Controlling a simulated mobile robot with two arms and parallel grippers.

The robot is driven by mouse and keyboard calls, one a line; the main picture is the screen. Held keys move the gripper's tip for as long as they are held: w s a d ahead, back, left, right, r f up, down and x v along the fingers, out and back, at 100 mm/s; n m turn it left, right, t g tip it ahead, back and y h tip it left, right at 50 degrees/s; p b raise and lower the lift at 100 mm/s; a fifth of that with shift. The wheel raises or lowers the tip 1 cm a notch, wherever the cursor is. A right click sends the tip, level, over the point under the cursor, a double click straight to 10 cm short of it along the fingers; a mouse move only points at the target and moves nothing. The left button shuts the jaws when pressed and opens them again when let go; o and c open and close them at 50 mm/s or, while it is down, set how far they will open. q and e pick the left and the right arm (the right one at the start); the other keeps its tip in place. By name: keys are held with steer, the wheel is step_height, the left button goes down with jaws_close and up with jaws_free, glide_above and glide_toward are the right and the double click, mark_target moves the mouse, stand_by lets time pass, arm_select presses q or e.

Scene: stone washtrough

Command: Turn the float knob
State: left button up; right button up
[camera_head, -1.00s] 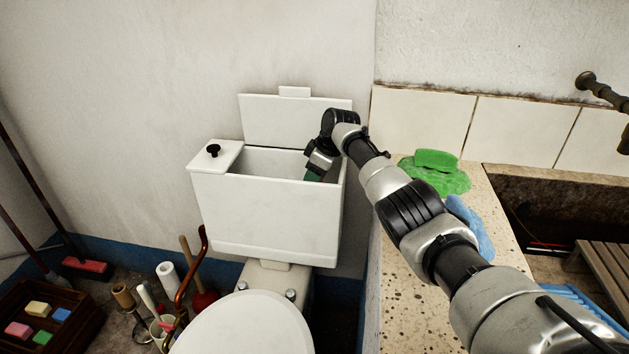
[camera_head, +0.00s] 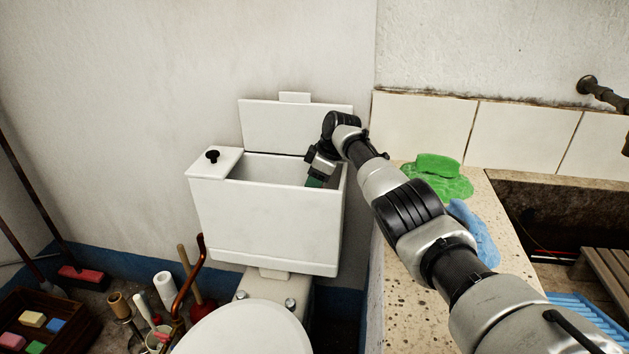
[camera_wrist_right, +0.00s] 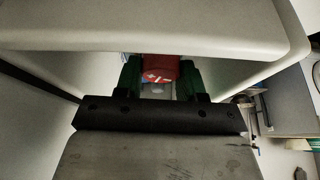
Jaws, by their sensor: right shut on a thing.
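The red float knob (camera_wrist_right: 160,69), with white plus and minus marks, shows in the right wrist view between the two green fingers of my right gripper (camera_wrist_right: 160,78). The gripper is shut on it inside the open toilet tank. In the head view my right gripper (camera_head: 317,180) reaches down into the right end of the white tank (camera_head: 265,225), and the tank's front wall hides the knob. The tank's lid panel (camera_head: 285,125) stands raised against the wall. My left gripper is not in view.
A black button (camera_head: 212,156) sits on the tank's fixed top at left. The stone counter at right holds a green sponge (camera_head: 437,167), a green cloth (camera_head: 440,187) and a blue cloth (camera_head: 474,232). The toilet seat lid (camera_head: 245,330) is below; brushes and a crate stand left.

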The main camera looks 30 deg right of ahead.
steer(key=o, duration=0.7)
steer(key=shift+w+d+r, duration=0.2)
steer(key=shift+d+r, duration=0.15)
steer(key=shift+c, duration=0.2)
steer(key=shift+o, duration=1.2)
steer(key=shift+d+f, duration=0.1)
steer(key=shift+f, duration=0.05)
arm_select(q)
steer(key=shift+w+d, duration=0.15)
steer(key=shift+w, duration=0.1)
arm_select(e)
steer(key=shift+f, duration=0.1)
steer(key=shift+s+r, duration=0.1)
steer(key=shift+r, duration=0.3)
steer(key=shift+p+v, duration=0.65)
steer(key=shift+v, duration=0.45)
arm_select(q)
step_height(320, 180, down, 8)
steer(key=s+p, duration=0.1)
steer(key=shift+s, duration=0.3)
arm_select(e)
steer(key=v, duration=0.8)
steer(key=shift+d+f, duration=0.1)
steer(key=shift+d, duration=0.05)
